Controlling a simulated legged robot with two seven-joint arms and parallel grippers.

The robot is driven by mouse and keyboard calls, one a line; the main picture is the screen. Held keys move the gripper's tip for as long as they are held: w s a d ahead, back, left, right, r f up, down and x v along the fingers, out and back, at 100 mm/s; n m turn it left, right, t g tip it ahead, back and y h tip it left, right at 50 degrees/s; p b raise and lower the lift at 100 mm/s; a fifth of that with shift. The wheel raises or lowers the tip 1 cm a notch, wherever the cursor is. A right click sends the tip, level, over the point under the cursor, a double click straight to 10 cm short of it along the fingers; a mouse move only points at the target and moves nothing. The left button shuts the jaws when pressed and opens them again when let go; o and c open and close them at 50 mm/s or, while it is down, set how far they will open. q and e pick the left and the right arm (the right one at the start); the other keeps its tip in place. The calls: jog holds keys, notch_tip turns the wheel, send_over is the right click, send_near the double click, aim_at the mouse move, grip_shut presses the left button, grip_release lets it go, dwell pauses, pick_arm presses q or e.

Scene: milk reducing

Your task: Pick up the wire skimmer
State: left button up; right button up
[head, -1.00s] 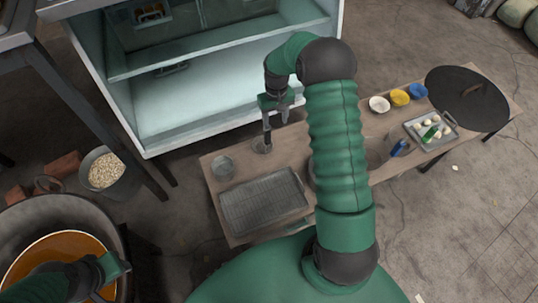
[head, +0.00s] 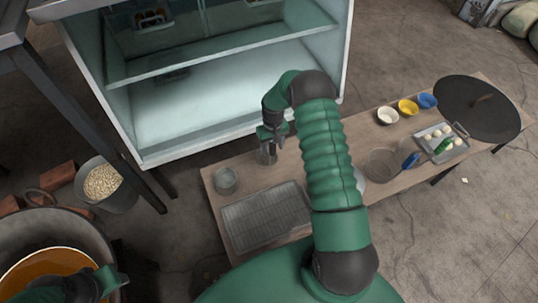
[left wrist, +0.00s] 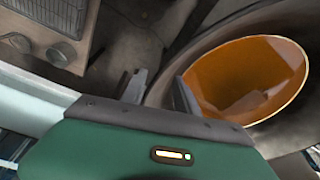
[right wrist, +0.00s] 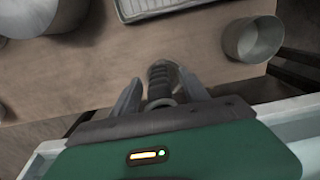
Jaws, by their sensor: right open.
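A round mesh tool with a blue handle, which looks like the wire skimmer (head: 384,163), lies on the wooden table right of my right arm in the head view. What this handle belongs to is hidden.
A wire rack tray (head: 265,215) and a metal cup (head: 226,181) are near the right gripper. Bowls, a tray of white balls (head: 440,144) and a black lid (head: 478,108) fill the table's right end. A white cabinet (head: 225,145) stands behind.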

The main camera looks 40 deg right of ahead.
jog(key=shift+a+r, duration=0.1)
jog(key=shift+r, duration=0.05)
jog(key=shift+c, duration=1.2)
grip_shut()
jog(key=shift+r, duration=0.1)
